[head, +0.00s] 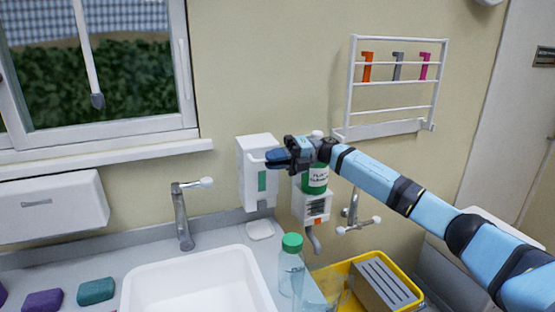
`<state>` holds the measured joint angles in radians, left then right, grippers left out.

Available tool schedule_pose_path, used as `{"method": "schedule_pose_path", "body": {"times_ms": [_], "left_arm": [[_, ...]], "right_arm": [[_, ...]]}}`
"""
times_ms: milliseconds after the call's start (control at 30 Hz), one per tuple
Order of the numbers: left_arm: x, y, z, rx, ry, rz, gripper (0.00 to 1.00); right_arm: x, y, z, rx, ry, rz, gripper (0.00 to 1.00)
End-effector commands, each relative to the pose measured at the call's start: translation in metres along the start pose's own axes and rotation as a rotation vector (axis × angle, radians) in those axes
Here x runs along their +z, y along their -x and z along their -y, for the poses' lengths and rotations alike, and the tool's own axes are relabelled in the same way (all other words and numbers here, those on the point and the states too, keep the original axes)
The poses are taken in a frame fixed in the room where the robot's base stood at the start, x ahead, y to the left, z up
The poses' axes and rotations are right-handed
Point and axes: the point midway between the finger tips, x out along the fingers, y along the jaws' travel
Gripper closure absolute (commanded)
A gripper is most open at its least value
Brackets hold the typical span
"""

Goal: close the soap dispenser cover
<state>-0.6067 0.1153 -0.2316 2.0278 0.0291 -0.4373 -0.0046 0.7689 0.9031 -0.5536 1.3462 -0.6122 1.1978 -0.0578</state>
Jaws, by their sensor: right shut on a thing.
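The soap dispenser (245,165) is a white wall box above the counter, left of centre. Its front cover (262,200) has a green window strip, and a small white handle (253,158) sticks out near the top. My right gripper (276,157), with dark blue fingers, reaches in from the right in front of the cover. It is shut at the handle; the fingers hide part of the handle and cover. I cannot tell how far the cover stands from the box. My left gripper is not in view.
A second dispenser (312,206) with a green bottle (315,182) hangs just right, under my gripper and wrist. Below are a tap (181,220), a sink (200,285), a green-capped bottle (291,262) and a yellow tray (345,266). A wall rack (390,112) hangs right.

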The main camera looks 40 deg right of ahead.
Motion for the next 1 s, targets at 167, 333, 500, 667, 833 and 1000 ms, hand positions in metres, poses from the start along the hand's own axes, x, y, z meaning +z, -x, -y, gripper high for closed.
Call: {"method": "schedule_pose_path", "body": {"times_ms": [167, 333, 500, 667, 833, 1000], "left_arm": [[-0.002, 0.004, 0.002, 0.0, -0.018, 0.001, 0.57], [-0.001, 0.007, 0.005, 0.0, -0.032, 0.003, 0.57], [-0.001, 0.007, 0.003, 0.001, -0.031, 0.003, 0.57], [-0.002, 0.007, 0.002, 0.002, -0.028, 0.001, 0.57], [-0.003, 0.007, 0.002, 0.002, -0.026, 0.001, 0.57], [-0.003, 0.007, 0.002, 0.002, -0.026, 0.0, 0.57]], "right_arm": [[0.012, 0.001, -0.006, 0.002, -0.056, 0.004, 1.0], [0.016, 0.002, -0.005, 0.002, -0.086, 0.004, 1.0], [0.018, 0.002, -0.005, 0.002, -0.092, 0.005, 1.0], [0.018, 0.002, -0.005, 0.003, -0.091, 0.007, 1.0], [0.019, 0.002, -0.006, 0.003, -0.09, 0.008, 0.72], [0.017, 0.002, -0.004, 0.002, -0.094, 0.005, 0.63]]}}
